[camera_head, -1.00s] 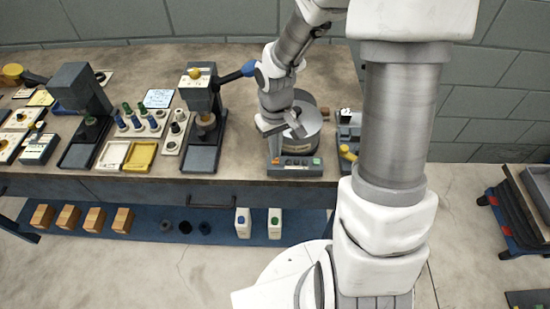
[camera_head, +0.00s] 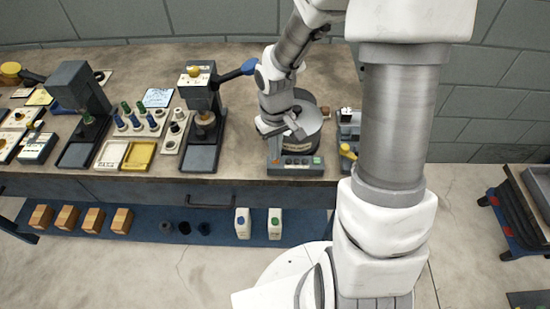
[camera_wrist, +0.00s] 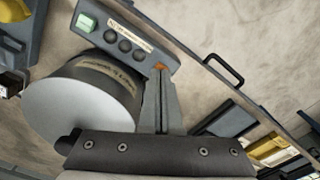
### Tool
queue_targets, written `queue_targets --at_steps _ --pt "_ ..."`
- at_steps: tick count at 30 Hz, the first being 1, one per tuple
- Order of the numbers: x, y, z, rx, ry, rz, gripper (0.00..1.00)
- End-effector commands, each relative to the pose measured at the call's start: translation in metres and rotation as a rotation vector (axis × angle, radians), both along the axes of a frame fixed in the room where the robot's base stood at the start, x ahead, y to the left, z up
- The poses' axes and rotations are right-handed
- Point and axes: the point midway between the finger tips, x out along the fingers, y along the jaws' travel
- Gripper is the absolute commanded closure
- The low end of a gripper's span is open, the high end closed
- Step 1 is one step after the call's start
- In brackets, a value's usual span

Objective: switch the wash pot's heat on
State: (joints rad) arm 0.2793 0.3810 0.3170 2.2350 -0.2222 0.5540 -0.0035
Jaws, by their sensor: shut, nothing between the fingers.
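The wash pot (camera_head: 312,133) is a grey round drum on a base at the right part of the bench. Its front panel (camera_head: 295,168) has a row of dark knobs between two coloured buttons. In the wrist view the panel (camera_wrist: 128,30) shows a green button (camera_wrist: 87,22) at one end and an orange button (camera_wrist: 160,67) at the other. My gripper (camera_wrist: 160,80) is shut and empty, its tips beside the orange button; I cannot tell whether they touch it. In the head view my gripper (camera_head: 277,130) is at the pot's left side, above the panel, and partly hides the drum.
A press with a blue-tipped lever (camera_head: 250,66) stands left of the pot. A grey tray (camera_head: 348,128) with small items is just right of it. A drawer handle (camera_head: 210,200) sticks out of the bench front. White bottles (camera_head: 243,223) stand on the lower shelf.

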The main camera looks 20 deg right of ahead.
Motion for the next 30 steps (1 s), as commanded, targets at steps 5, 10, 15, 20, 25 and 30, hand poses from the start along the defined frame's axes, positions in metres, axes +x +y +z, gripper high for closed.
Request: queue_targets --at_steps 5,10,15,20,25,30 --pt "0.000 0.000 -0.004 0.000 0.000 0.000 1.00" --pt "0.000 0.000 -0.006 0.000 0.000 0.000 1.00" --pt "0.000 0.000 -0.009 0.000 0.000 0.000 1.00" --pt "0.000 0.000 -0.005 0.000 0.000 0.000 1.00" --pt "0.000 0.000 0.007 0.000 0.000 0.000 1.00" --pt "0.000 0.000 0.021 0.000 -0.001 -0.001 1.00"
